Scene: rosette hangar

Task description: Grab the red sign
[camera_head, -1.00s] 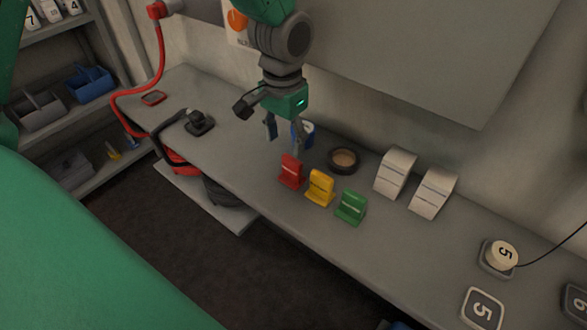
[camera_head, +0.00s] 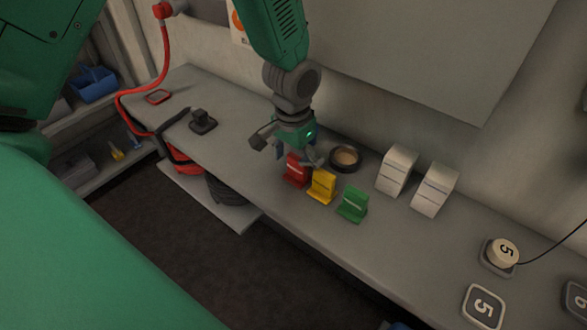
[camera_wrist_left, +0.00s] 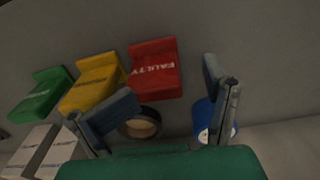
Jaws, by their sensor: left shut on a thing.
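The red sign (camera_head: 295,174) stands on the grey bench, at the left end of a row with a yellow sign (camera_head: 322,186) and a green sign (camera_head: 352,205). In the left wrist view the red sign (camera_wrist_left: 155,70) reads "FAULTY". The gripper partly hides the sign's top in the head view. My right gripper is not in view.
A roll of tape (camera_head: 345,158) lies close behind the signs. Two white label stacks (camera_head: 397,170) stand to the right. A blue-sided roll (camera_wrist_left: 213,120) shows near the gripper in the wrist view. The bench front is clear.

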